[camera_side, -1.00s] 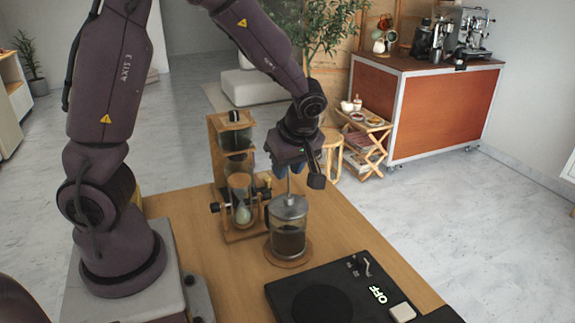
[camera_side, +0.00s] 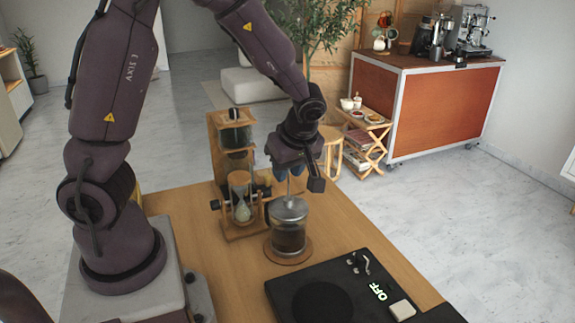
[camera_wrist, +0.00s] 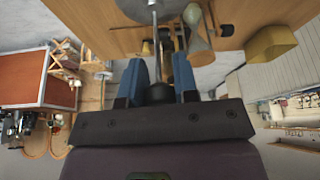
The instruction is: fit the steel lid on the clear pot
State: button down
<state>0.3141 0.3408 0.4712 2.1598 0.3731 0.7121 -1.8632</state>
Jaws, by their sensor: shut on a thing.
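The steel lid (camera_side: 289,208) with its thin upright rod is at the top of the clear pot (camera_side: 289,239). I cannot tell whether the lid is fully seated in the rim. The pot stands upright on a round wooden coaster (camera_side: 272,255) and looks dark inside. My gripper (camera_side: 289,174) is directly above the pot, shut on the lid's rod and knob. In the wrist view, my gripper's blue fingers (camera_wrist: 159,82) flank the dark knob (camera_wrist: 158,93), and the rod runs up to the grey lid (camera_wrist: 150,8). The pot is hidden there behind the lid.
A wooden stand (camera_side: 216,150) with an hourglass (camera_side: 240,197) is close to the left of the pot. A black hot plate (camera_side: 345,290) reading OFF lies at the front right. Bare wooden tabletop (camera_side: 340,225) shows right of the pot.

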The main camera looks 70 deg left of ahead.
jog(key=c, duration=1.2)
grip_release()
jog(key=shift+o, duration=0.2)
jog(key=v, duration=1.1)
jog(key=s+d+r+m+t+h, duration=0.2)
jog(key=s+m, duration=0.4)
jog(key=m, duration=0.3)
jog(key=s+d+r+m+t+h, duration=0.2)
jog(key=s+m, duration=0.4)
jog(key=m, duration=0.4)
jog(key=shift+s+d+r+m+t, duration=0.3)
jog(key=shift+d+r+t, duration=0.6)
jog(key=shift+t, duration=0.2)
